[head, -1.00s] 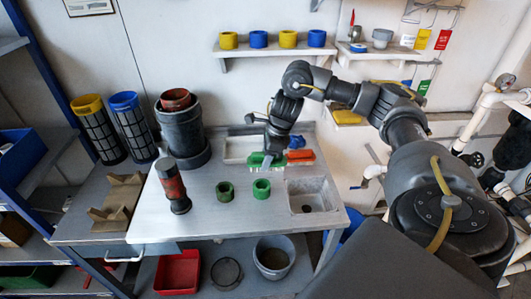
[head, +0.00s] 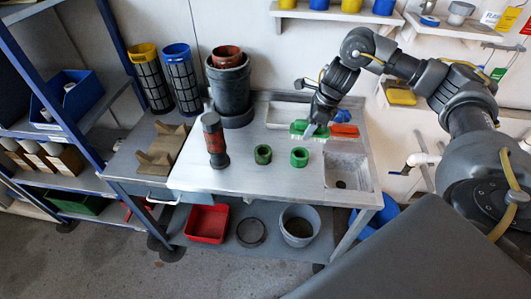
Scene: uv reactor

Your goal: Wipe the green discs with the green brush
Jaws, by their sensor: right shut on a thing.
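Two green discs, ring-shaped with a hole in the middle, lie on the metal worktop. The left disc (head: 263,154) looks darker and the right disc (head: 299,157) brighter. The green brush (head: 298,127) has a green body and pale bristles. My right gripper (head: 311,128) is shut on it, just behind the right disc. The brush appears apart from both discs; its exact height above the worktop is hard to tell. The fingertips are partly hidden against the brush. My left gripper is not in view.
A red-orange brush (head: 345,130) lies right of the green one. A sink basin (head: 350,172) is at the worktop's right. A dark cylinder with a red band (head: 214,140) stands left of the discs. A large black pot (head: 231,90) stands behind. The front worktop is clear.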

